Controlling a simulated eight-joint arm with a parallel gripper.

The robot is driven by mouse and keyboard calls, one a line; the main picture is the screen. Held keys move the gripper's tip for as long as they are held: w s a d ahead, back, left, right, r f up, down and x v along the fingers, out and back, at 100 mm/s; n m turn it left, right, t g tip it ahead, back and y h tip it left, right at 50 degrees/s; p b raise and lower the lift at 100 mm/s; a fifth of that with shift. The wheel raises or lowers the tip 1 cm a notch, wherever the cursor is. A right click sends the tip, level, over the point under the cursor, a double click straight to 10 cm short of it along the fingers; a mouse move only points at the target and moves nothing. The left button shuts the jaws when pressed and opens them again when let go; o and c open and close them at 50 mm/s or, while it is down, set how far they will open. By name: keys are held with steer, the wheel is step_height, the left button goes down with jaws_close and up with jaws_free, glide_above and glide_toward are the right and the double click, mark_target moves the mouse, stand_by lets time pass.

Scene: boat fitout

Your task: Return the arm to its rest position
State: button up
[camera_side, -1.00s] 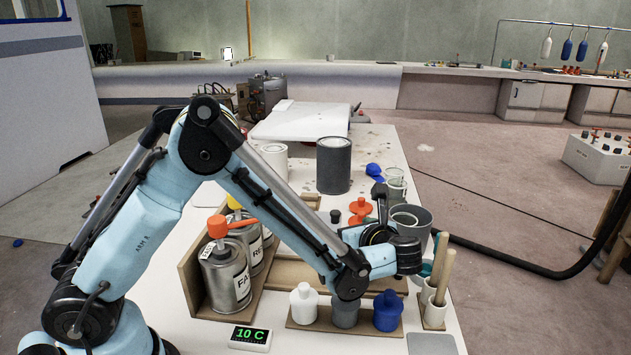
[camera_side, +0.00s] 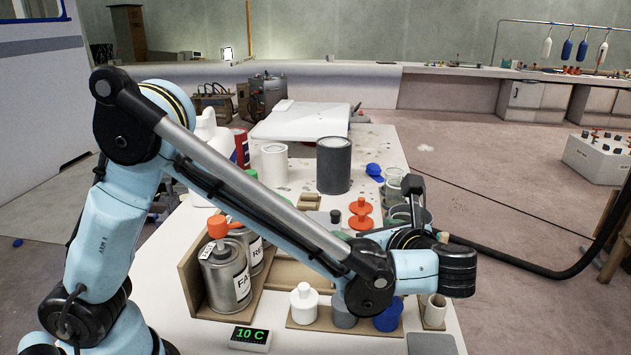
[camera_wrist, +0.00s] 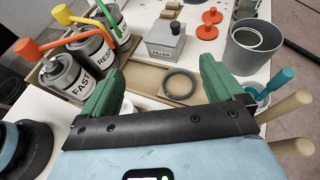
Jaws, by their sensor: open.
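My gripper (camera_wrist: 160,88) shows two green fingers spread wide apart in the wrist view, with nothing held between them. In the side view my forearm slants down across the bench and the wrist is above the front row of bottles. My fingers are mostly hidden there behind the wrist. The grey filler tin (camera_wrist: 164,42) stands beyond the fingers. The FAST can (camera_side: 225,272) stands left of the forearm in the side view, with an orange lever on top.
A white bottle (camera_side: 304,303) and a blue bottle (camera_side: 387,317) stand under the wrist. A grey cup (camera_wrist: 250,47) and wooden sticks (camera_wrist: 283,107) are at right in the wrist view. A large grey can (camera_side: 333,166) stands farther back. A temperature display (camera_side: 250,338) sits at the front edge.

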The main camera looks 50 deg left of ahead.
steer(key=w+a+r+m+t+h, duration=0.2)
steer(key=w+m+t, duration=0.1)
steer(key=w, duration=0.5)
steer(key=w+a+r+m+t+h, duration=0.2)
steer(key=w+m, duration=0.1)
steer(key=w, duration=0.5)
steer(key=w+a+r+m+t+h, duration=0.2)
steer(key=w+m+t, duration=0.1)
steer(key=w, duration=0.5)
steer(key=shift+h, duration=0.3)
steer(key=shift+s+d+f, duration=0.1)
steer(key=shift+s+f, duration=0.15)
steer(key=shift+f, duration=0.55)
steer(key=shift+s+d+f, duration=0.15)
steer(key=shift+s+f, duration=0.1)
steer(key=shift+f, duration=0.6)
steer(key=shift+s+d+f, duration=0.1)
steer(key=shift+s+f, duration=0.15)
steer(key=shift+f, duration=0.55)
